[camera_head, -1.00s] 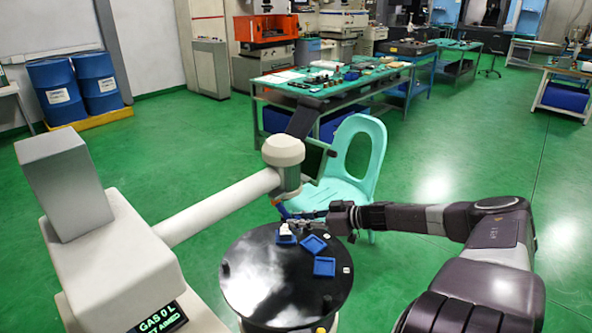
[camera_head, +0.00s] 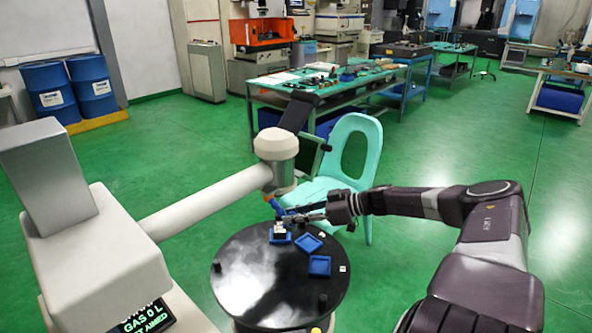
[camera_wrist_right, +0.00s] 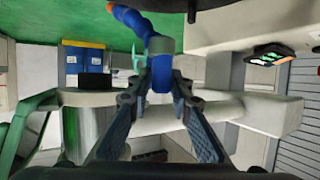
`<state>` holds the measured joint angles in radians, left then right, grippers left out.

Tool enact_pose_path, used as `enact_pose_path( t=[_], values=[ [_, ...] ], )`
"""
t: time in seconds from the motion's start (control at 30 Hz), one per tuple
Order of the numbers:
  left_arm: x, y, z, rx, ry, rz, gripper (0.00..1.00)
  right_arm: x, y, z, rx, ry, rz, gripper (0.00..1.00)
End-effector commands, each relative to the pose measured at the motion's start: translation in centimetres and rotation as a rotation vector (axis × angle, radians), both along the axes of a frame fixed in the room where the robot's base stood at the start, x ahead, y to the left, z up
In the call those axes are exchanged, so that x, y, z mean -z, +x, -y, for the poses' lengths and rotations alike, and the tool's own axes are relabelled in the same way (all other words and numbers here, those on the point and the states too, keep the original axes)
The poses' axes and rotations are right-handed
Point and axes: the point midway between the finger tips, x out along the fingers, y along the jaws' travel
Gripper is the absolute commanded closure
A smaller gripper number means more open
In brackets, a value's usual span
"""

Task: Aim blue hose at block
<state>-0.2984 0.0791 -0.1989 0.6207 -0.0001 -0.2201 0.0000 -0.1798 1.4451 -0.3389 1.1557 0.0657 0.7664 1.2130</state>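The blue hose (camera_head: 275,205) hangs below the head of a white machine arm, over a round black table (camera_head: 245,285). A small pale block (camera_head: 280,228) stands in a blue tray (camera_head: 279,239) under the hose end. My right gripper (camera_head: 288,217) reaches in from the right at the hose. In the right wrist view the blue hose (camera_wrist_right: 161,78) runs between the fingers of my right gripper (camera_wrist_right: 160,88). The fingers look apart around it; firm contact is not clear. My left gripper is out of view.
Two more blue trays (camera_head: 319,265) and dark knobs (camera_head: 217,268) are on the round table. The white machine (camera_head: 90,250) with a display (camera_head: 148,318) reading "GAS 0 L" and "AIMED" stands left. A turquoise chair (camera_head: 357,155) is just behind.

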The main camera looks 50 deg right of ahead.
Motion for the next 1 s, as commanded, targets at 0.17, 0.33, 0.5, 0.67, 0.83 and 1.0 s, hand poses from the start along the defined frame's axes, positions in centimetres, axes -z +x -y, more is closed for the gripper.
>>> enact_pose_path(
  t=[0.17, 0.33, 0.5, 0.67, 0.83, 1.0],
  values=[
    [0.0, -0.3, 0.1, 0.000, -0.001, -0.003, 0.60, 0.3, 0.0, 0.0, 0.002, 0.001, -0.002, 0.66],
    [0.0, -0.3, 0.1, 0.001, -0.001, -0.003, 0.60, 0.1, 0.0, 0.2, 0.005, -0.001, -0.002, 0.66],
    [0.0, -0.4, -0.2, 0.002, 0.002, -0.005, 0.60, 0.1, -0.3, 0.3, 0.007, -0.002, -0.005, 0.66],
    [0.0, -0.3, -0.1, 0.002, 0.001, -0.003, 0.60, -0.1, -1.1, 0.7, 0.006, -0.003, -0.009, 0.66],
    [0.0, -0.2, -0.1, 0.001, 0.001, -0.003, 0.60, -0.5, -2.0, 1.1, 0.004, -0.002, -0.011, 0.66],
    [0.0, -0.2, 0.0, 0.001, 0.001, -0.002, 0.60, -0.9, -2.5, 1.3, 0.005, -0.005, -0.009, 0.66]
  ],
)
